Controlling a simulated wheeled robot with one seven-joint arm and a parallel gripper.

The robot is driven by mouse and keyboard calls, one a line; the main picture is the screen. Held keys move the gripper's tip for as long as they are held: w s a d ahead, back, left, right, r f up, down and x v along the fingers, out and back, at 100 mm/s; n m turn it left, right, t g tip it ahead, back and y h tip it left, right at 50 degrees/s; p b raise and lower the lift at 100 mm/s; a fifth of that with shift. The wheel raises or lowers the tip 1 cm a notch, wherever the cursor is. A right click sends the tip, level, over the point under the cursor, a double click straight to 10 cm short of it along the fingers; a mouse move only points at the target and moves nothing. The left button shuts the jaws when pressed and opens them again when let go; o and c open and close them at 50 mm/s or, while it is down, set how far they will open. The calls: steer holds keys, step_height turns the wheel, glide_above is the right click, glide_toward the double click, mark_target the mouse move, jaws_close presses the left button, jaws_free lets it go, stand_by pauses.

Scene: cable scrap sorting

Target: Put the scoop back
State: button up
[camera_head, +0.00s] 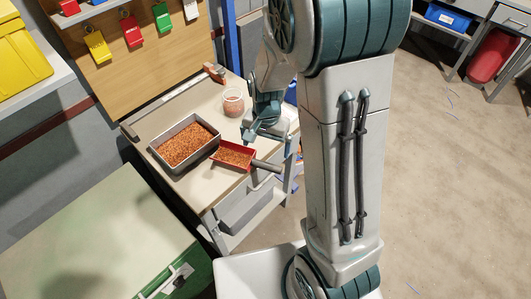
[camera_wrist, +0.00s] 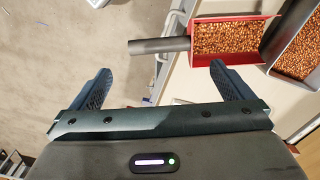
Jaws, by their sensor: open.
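The red scoop (camera_head: 234,155) lies on the bench, filled with copper-coloured granules. Its dark grey handle (camera_head: 266,165) sticks out over the bench's front edge. In the wrist view the scoop (camera_wrist: 228,38) is at the upper right and its handle (camera_wrist: 160,45) points left, just ahead of the fingertips. My gripper (camera_wrist: 160,72) is open and empty, with the handle beyond the gap between the fingers. In the head view my gripper (camera_head: 257,132) is beside the scoop, partly hidden by my arm.
A grey metal tray (camera_head: 160,157) full of granules stands next to the scoop. A glass jar (camera_head: 233,102) with granules stands behind it. Coloured tags hang on the pegboard (camera_head: 140,60). A green-sided cabinet (camera_head: 100,240) stands in front. Floor at right is mostly clear.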

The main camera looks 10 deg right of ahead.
steer(key=s+d+r+n+t, duration=0.3)
steer(key=s+r+n, duration=0.3)
steer(key=s+r, duration=0.7)
step_height(320, 180, up, 3)
steer(key=shift+s+f+n, duration=0.1)
steer(key=shift+s+n, duration=0.2)
steer(key=shift+s, duration=0.05)
steer(key=shift+d, duration=0.1)
